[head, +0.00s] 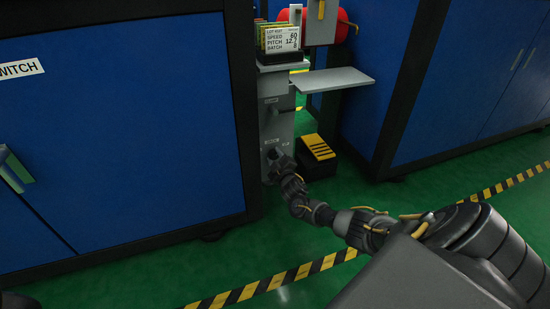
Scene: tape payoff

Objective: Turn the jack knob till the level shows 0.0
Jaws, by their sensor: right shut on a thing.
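A narrow grey column (274,120) stands between the blue cabinets. My right gripper (275,158) is low on its front face, at the end of my right arm. It is shut on what I take to be the jack knob, which the gripper mostly hides. Small labels sit on the column just above the gripper, too small to read. I cannot make out a level reading of 0.0 or any other value. My left gripper is not in view.
A card (282,37) with speed and pitch lines stands on the column. A grey shelf (335,79) juts out to the right. A black and yellow step (318,150) is right of my gripper. Blue cabinets (120,130) flank the column. Striped floor tape (290,275) crosses open green floor.

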